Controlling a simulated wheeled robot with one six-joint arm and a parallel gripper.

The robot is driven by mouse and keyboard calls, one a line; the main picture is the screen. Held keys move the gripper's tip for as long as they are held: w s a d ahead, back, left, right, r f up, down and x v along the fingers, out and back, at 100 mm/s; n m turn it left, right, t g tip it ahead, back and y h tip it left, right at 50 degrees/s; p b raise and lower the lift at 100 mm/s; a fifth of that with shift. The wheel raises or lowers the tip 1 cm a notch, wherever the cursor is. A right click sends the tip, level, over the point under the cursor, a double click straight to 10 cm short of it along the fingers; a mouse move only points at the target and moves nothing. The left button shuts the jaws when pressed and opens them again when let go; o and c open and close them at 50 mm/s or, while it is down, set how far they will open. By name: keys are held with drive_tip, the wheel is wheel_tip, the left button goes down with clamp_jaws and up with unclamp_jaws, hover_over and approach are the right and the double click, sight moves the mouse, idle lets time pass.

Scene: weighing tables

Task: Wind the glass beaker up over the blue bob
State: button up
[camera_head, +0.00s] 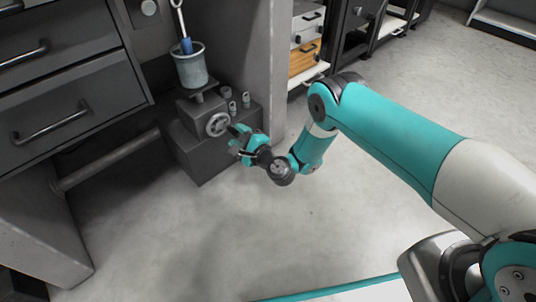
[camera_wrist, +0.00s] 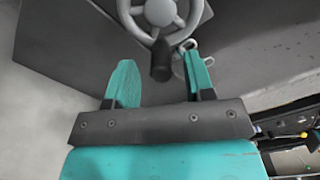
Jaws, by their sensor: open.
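The glass beaker (camera_head: 191,68) stands on a small platform above a dark grey stand. The blue bob (camera_head: 186,46) hangs from a rod at the beaker's mouth; its lower part is hard to tell from the beaker's rim. A pale handwheel (camera_head: 217,124) is on the stand's front, and in the wrist view the handwheel (camera_wrist: 160,12) shows spokes and a dark crank knob (camera_wrist: 161,60). My gripper (camera_head: 236,143) is beside the handwheel. In the wrist view my gripper (camera_wrist: 160,78) is open, with the knob ahead of and between its fingertips, apart from both fingers.
The dark stand (camera_head: 205,160) rests on the floor beside a grey drawer cabinet (camera_head: 75,105) and a grey upright panel (camera_head: 262,60). Small metal cylinders (camera_head: 228,95) sit on the stand's top. The floor (camera_head: 300,225) in front is clear.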

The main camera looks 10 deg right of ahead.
drive_tip(key=s+d+p, duration=0.1)
drive_tip(key=p, duration=0.1)
drive_tip(key=s+d+r+p, duration=0.1)
drive_tip(key=p, duration=0.2)
drive_tip(key=shift+s, duration=0.25)
drive_tip(key=p+v, duration=1.1)
drive_tip(key=p, duration=0.4)
drive_tip(key=shift+s+d+f, duration=0.2)
drive_tip(key=shift+f, duration=0.25)
